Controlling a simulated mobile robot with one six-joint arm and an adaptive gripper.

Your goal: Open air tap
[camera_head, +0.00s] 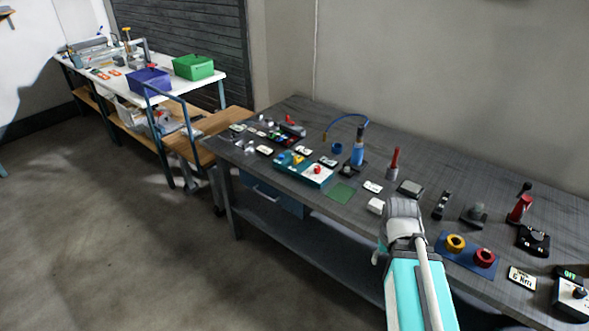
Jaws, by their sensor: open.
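No part on the bench is clearly marked as the air tap, and I cannot tell for certain which it is. A blue upright fitting (357,153) with a curved blue hose (347,118) stands on the dark bench (400,168) at the back middle. A red-handled lever (393,162) on a grey base stands just right of it. My gripper (381,254) is at the end of my turquoise arm, at the bench's front edge, in front of and below both. It is small and partly hidden by my wrist, and it appears open and empty, touching neither.
A blue plate (467,266) with a yellow and a red ring lies right of my arm. A small white block (376,205) sits close to my wrist. A teal panel (304,176) and several small devices fill the left side. A white table with bins stands farther left.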

